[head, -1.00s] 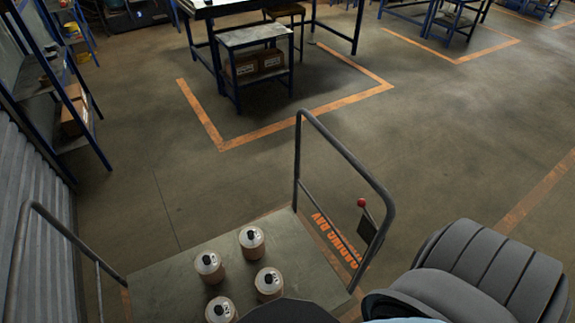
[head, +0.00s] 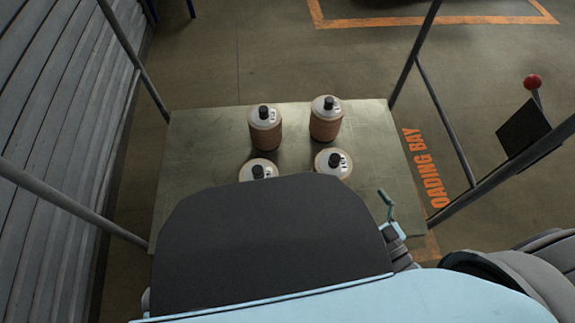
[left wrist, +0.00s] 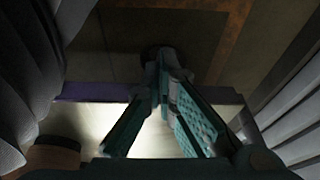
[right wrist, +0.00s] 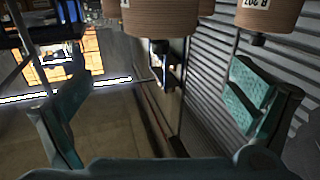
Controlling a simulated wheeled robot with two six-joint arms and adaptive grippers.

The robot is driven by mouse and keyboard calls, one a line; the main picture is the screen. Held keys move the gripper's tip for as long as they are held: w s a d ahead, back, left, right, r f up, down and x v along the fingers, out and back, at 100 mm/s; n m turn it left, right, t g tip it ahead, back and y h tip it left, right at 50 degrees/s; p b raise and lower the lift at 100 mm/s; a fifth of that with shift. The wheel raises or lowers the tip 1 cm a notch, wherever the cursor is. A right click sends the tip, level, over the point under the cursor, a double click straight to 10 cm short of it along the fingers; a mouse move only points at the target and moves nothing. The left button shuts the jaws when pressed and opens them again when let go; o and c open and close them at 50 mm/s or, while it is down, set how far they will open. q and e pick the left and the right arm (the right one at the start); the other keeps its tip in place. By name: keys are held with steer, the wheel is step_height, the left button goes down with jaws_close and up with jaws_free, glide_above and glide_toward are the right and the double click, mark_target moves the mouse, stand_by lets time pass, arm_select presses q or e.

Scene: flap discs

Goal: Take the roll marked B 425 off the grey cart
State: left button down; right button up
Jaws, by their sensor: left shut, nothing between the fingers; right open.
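The grey cart (head: 205,205) stands in front of me in the head view. Several brown rolls with white tops and dark knobs stand upright on it: a back left roll (head: 265,132), a back right roll (head: 326,122), a front left roll (head: 258,169) and a front right roll (head: 333,162). The front two are partly hidden by my body. Their marks are too small to read, so I cannot tell which is B 425. My right gripper (right wrist: 160,78) is open and empty; rolls show beyond it, upside down, one label cut off. My left gripper (left wrist: 160,78) is shut and empty.
Cart rails (head: 455,130) rise at the sides. A ribbed grey wall (head: 50,120) is close on the left. A red-knobbed post (head: 533,82) with a dark panel is at the right.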

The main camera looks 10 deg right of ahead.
steer(key=b, duration=0.1)
glide_toward(334, 160)
steer(key=w+f, duration=0.2)
steer(key=w, duration=0.2)
steer(key=b+x, duration=0.2)
steer(key=x, duration=0.4)
steer(key=shift+w+a+f, duration=0.15)
steer(key=shift+w+a, duration=0.1)
steer(key=shift+w, duration=0.05)
jaws_close()
arm_select(q)
step_height(334, 160, up, 8)
steer(key=shift+d+m+g, duration=0.3)
steer(key=shift+d, duration=0.15)
